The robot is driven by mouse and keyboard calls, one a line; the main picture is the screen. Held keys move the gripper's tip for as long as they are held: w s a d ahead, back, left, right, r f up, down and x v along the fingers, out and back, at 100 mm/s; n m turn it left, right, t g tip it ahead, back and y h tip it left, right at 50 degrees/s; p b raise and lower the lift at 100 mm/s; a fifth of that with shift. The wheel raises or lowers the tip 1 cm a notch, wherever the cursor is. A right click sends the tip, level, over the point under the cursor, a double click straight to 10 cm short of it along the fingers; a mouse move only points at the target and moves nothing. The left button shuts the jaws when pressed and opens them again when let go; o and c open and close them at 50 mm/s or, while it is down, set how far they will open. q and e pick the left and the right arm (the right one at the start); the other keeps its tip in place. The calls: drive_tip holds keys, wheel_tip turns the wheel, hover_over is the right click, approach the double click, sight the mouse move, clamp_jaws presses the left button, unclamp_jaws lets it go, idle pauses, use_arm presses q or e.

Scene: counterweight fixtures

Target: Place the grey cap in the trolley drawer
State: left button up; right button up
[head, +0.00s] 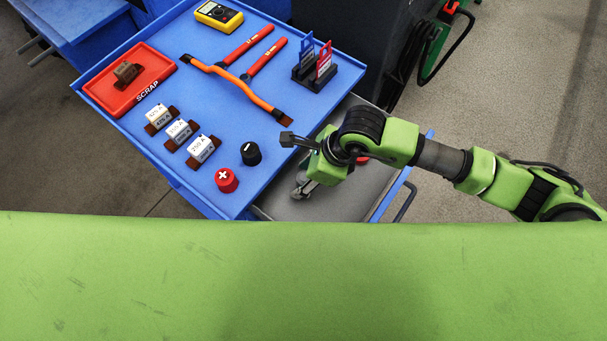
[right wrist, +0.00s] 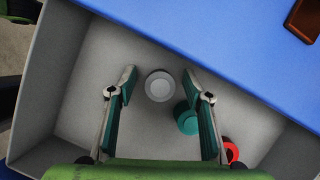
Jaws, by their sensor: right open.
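The grey cap (right wrist: 158,86) is a pale round piece inside the grey trolley drawer (right wrist: 88,125), seen from above in the right wrist view. It lies between and just below the spread fingertips of my right gripper (right wrist: 159,74), which is open; a gap shows on both sides. In the head view my right gripper (head: 303,188) points down into the pulled-out drawer (head: 345,205), and I cannot make out the grey cap there. My left gripper is not in view.
A teal cap (right wrist: 187,118) and a partly hidden red ring (right wrist: 232,151) are also in the drawer. On the blue trolley top stand a black cap (head: 251,153), a red plus cap (head: 226,180), fuses, an orange tool, a multimeter (head: 219,16) and a red scrap tray (head: 108,97).

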drive_tip(key=shift+r, duration=0.2)
drive_tip(key=shift+d+r, duration=0.15)
drive_tip(key=shift+r, duration=0.2)
drive_tip(key=b+v, duration=0.1)
drive_tip(key=v, duration=1)
